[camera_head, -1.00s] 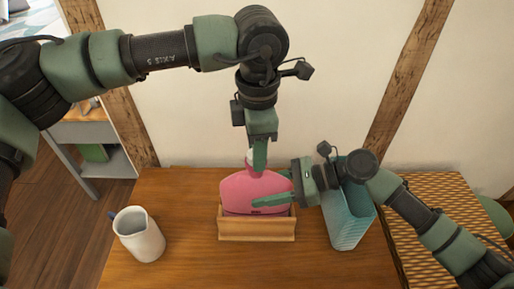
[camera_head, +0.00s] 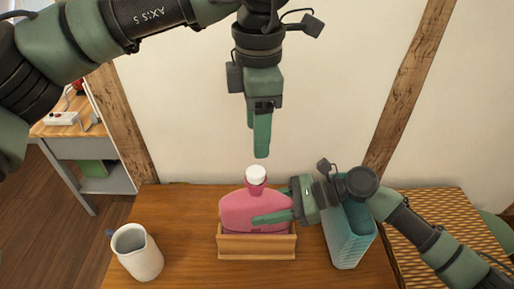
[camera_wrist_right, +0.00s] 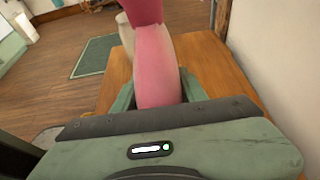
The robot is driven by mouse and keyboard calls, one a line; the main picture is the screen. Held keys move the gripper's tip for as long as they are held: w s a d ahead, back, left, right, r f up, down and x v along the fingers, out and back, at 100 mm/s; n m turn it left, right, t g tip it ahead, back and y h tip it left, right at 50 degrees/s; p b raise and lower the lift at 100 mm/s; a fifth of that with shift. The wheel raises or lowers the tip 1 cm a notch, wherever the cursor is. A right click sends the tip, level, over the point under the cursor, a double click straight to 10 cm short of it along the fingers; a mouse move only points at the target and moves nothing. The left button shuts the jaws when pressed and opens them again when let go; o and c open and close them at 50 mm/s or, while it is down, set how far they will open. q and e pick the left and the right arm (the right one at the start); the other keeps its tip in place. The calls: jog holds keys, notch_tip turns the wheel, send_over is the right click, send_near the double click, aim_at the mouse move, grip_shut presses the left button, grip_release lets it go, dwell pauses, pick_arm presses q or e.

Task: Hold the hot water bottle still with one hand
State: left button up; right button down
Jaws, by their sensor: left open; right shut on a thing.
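The pink hot water bottle (camera_head: 240,211) stands upright in a small wooden holder (camera_head: 257,246) on the table, with a white cap (camera_head: 256,174) on its neck. My right gripper (camera_head: 278,204) is shut on the bottle's body from the right side, one finger across its front. In the right wrist view the bottle (camera_wrist_right: 158,62) rises between the fingers, its top cut off by the frame. My left gripper (camera_head: 260,143) is open and empty, pointing down above the cap, apart from it.
A white jug (camera_head: 138,254) stands at the table's left. A teal bin (camera_head: 348,238) is right of the holder, close to my right arm. A woven surface (camera_head: 425,232) lies at the far right. The wall is behind; bare table (camera_head: 188,225) lies between jug and holder.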

aim_at(292, 202)
pick_arm(q)
jog(key=shift+r, duration=0.85)
pick_arm(e)
jog(key=shift+f, duration=0.1)
jog(key=c, duration=0.7)
grip_release()
jog(key=shift+d, duration=0.1)
pick_arm(q)
jog(key=shift+r+p, duration=0.65)
jog(key=shift+p, duration=0.05)
pick_arm(e)
jog(key=v, duration=0.7)
jog(key=shift+d, duration=0.35)
